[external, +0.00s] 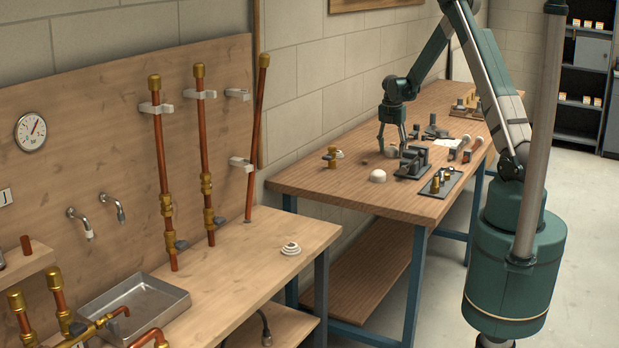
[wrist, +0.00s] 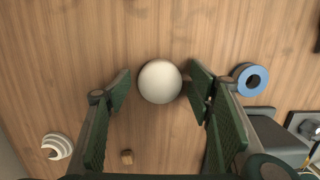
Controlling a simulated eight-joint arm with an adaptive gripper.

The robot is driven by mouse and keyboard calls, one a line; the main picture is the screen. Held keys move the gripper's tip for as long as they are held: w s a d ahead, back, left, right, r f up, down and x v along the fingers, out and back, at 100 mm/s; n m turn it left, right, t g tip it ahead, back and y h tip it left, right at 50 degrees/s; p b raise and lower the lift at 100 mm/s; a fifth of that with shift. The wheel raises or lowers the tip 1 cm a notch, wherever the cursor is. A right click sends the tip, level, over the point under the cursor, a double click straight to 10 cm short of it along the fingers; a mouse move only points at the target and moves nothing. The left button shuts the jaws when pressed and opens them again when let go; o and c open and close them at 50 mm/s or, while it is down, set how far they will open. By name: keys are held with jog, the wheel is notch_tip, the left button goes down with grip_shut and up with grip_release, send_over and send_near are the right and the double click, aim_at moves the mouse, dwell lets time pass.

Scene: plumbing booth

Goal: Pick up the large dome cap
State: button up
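A smooth, round white dome (wrist: 160,82) lies between the fingers of my gripper (wrist: 160,90) in the wrist view. The fingers are open, with a gap on the left and a narrower gap on the right. In the external view my gripper (external: 391,149) points down over the wooden bench, with a small pale shape (external: 392,152) between its fingers. A second white dome (external: 377,176) stands on the bench nearer the front edge. I cannot tell for sure which dome is the large dome cap.
A vise (external: 412,162) and a dark tray (external: 440,185) of brass parts stand to the right. A blue ring (wrist: 250,79) is right of my fingers.

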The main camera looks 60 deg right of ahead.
aim_at(392, 147)
jog(key=c, duration=0.6)
jog(key=shift+r, duration=0.1)
jog(key=shift+r, duration=4.95)
